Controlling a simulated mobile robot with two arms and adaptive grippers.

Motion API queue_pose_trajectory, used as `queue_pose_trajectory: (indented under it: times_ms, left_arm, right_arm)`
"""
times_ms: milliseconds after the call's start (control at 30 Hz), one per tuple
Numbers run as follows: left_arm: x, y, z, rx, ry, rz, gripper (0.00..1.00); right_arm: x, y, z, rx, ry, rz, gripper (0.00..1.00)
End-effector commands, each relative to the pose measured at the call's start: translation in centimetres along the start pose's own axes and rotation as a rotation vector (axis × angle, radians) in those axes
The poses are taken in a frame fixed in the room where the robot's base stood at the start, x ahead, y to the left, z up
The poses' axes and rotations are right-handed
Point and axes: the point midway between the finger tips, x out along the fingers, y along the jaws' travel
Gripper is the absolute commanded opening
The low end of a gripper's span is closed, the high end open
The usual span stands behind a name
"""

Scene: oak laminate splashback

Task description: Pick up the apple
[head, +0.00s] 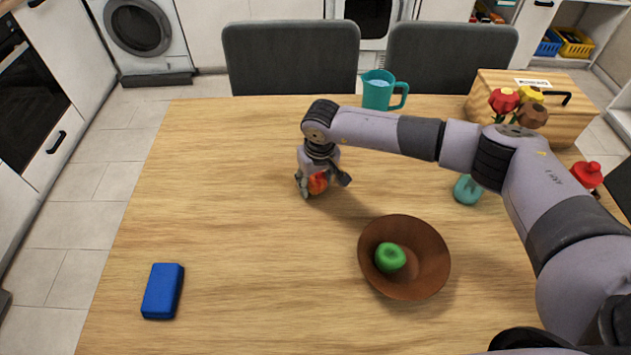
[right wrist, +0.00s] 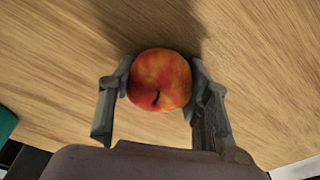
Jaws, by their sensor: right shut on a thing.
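A red and orange apple (head: 318,183) is between the fingers of my right gripper (head: 323,182), near the middle of the wooden table (head: 230,220). In the right wrist view the apple (right wrist: 160,80) shows its dark stem, and the right gripper's two fingers (right wrist: 160,95) press on its left and right sides. The gripper is shut on it. In the head view the fingers hide part of the apple. I cannot tell whether it touches the table. My left gripper is not in view.
A brown bowl (head: 430,262) holding a green fruit (head: 390,257) stands at front right. A blue block (head: 163,291) lies at front left. A teal pitcher (head: 377,92), a wooden box (head: 480,107) and flowers (head: 504,101) stand at the back. The left middle of the table is clear.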

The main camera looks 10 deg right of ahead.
Motion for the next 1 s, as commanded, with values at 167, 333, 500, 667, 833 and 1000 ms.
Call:
queue_pose_trajectory:
  times_ms: [167, 333, 500, 667, 833, 1000]
  left_arm:
    - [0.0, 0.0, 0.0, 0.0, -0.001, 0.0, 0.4]
    - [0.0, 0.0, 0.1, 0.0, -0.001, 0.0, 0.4]
    - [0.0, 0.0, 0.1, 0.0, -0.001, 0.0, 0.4]
    - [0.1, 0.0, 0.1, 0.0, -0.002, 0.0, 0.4]
    - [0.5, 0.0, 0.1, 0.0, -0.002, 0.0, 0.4]
    - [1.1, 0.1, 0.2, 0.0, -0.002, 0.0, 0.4]
  right_arm:
    - [0.0, 0.0, 0.0, 0.0, 0.001, 0.0, 0.21]
    - [-0.1, 0.0, 0.0, 0.0, 0.001, -0.001, 0.15]
    - [-0.1, 0.0, -0.1, 0.0, 0.001, -0.001, 0.15]
    - [-0.9, 0.0, -0.3, -0.001, 0.004, -0.001, 0.15]
    - [-3.0, 0.0, -0.6, -0.002, 0.006, -0.001, 0.15]
    - [-6.7, 0.0, -1.2, -0.001, 0.008, -0.001, 0.15]
